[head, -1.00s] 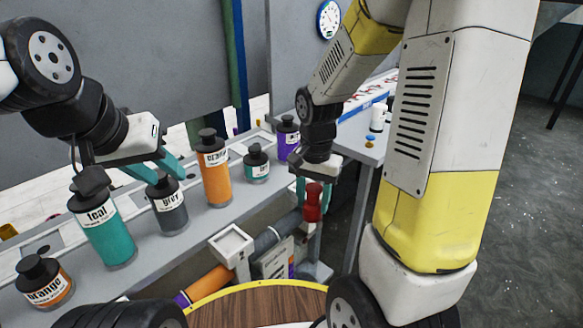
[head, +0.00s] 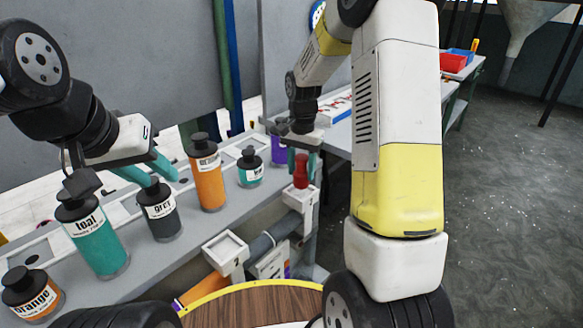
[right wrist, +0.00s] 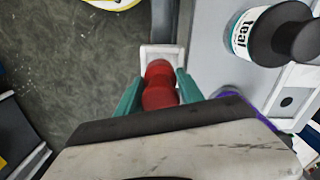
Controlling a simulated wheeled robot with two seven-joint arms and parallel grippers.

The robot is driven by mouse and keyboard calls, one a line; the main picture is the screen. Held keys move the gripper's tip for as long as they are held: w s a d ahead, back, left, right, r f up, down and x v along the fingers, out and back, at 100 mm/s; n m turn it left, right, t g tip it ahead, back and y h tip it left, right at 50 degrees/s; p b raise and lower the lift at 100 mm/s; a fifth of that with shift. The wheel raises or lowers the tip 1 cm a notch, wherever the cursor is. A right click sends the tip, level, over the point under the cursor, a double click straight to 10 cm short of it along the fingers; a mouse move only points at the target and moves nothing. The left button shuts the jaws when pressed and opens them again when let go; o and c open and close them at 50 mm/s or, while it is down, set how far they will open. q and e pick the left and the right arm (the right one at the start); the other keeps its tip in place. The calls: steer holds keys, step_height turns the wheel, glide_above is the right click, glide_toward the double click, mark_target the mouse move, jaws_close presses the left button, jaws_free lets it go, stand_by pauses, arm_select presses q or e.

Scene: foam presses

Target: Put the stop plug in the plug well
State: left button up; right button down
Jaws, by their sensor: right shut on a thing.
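My right gripper (head: 302,165) is shut on the red stop plug (head: 301,176). In the right wrist view the plug (right wrist: 160,85) stands out between the teal fingers (right wrist: 158,90). A white square-rimmed holder (head: 300,196), which looks like the plug well, is just below the plug in the head view. In the right wrist view its rim (right wrist: 148,50) shows behind the plug's far end. I cannot tell whether plug and holder touch. My left gripper (head: 150,170) has its fingers apart, close to the grey bottle's cap, and holds nothing that I can see.
On the grey bench stand a teal bottle (head: 95,240), a grey bottle (head: 162,215), an orange bottle (head: 208,182) and a small teal bottle (head: 250,170). A purple bottle (head: 277,150) is close behind my right gripper. Another white square holder (head: 225,244) is in front.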

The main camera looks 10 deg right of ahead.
mark_target(301, 178)
steer(key=shift+w+f, duration=0.15)
steer(key=shift+f, duration=0.75)
steer(key=shift+w+f, duration=0.1)
steer(key=shift+f, duration=0.75)
steer(key=shift+f, duration=0.2)
steer(key=c, duration=0.7)
jaws_free()
steer(key=shift+c, duration=0.2)
